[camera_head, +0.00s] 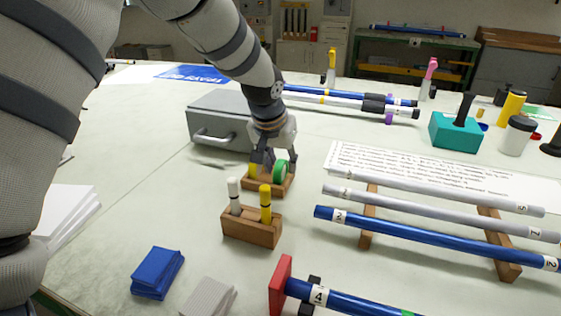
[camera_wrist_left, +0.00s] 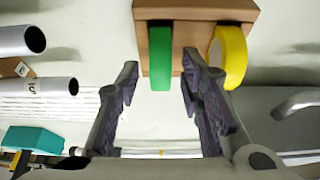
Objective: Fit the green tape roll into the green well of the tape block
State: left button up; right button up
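The wooden tape block (camera_head: 269,190) stands on the table in the middle of the head view; its edge shows at the top of the left wrist view (camera_wrist_left: 195,11). The green tape roll (camera_head: 281,171) stands upright at the block's right end and appears set into it; how deep I cannot tell. It also shows in the left wrist view (camera_wrist_left: 160,56). The yellow tape roll (camera_wrist_left: 229,55) stands in the block beside it. My left gripper (camera_wrist_left: 160,77) is open, its fingers on either side of the green roll with gaps to both. My right gripper is out of view.
A wooden holder (camera_head: 251,228) with a white and a yellow marker stands just in front of the block. A grey box (camera_head: 217,120) with a handle is behind it to the left. Rods on a wooden rack (camera_head: 367,217) lie to the right. A blue stack (camera_head: 157,273) lies at front left.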

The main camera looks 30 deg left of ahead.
pick_arm(q)
jog(key=shift+r, duration=0.25)
jog(key=p+v, duration=0.2)
jog(key=v, duration=0.9)
jog(key=shift+r, duration=0.25)
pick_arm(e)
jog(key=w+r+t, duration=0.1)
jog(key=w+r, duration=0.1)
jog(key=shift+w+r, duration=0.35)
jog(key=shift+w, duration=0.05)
pick_arm(q)
jog(key=shift+s, duration=0.2)
